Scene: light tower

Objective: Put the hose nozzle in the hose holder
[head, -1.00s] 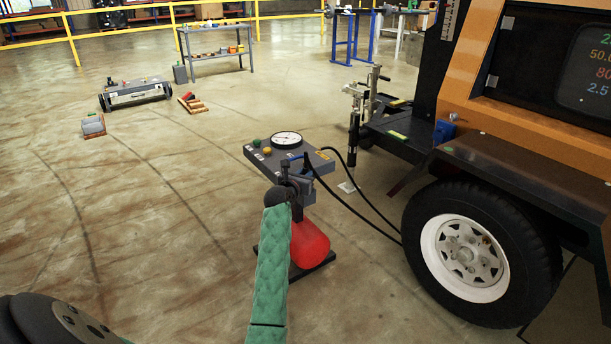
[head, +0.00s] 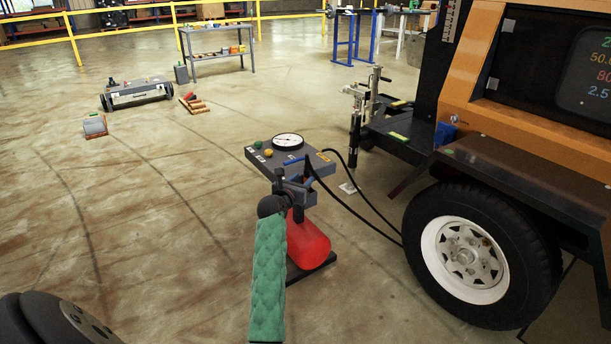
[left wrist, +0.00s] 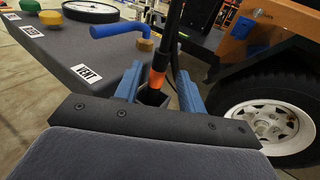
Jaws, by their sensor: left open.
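The hose nozzle, a dark rod with an orange band (left wrist: 158,77), stands nearly upright in the left wrist view. Its lower end is in or just over the dark, square-mouthed hose holder (left wrist: 152,97); the depth of its seat cannot be told. My left gripper (left wrist: 160,92) is open, with its blue fingers on either side of the nozzle and holder, apart from the nozzle. In the head view my left gripper (head: 295,182) is at the front edge of the grey panel (head: 262,158), partly hiding the holder. My right gripper is not in view.
The panel carries a round gauge (head: 288,141), coloured knobs and a blue bent handle (left wrist: 118,28). A red tank (head: 308,243) stands below it. Black hoses (head: 365,215) run toward the orange trailer's wheel (head: 465,252) on the right.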

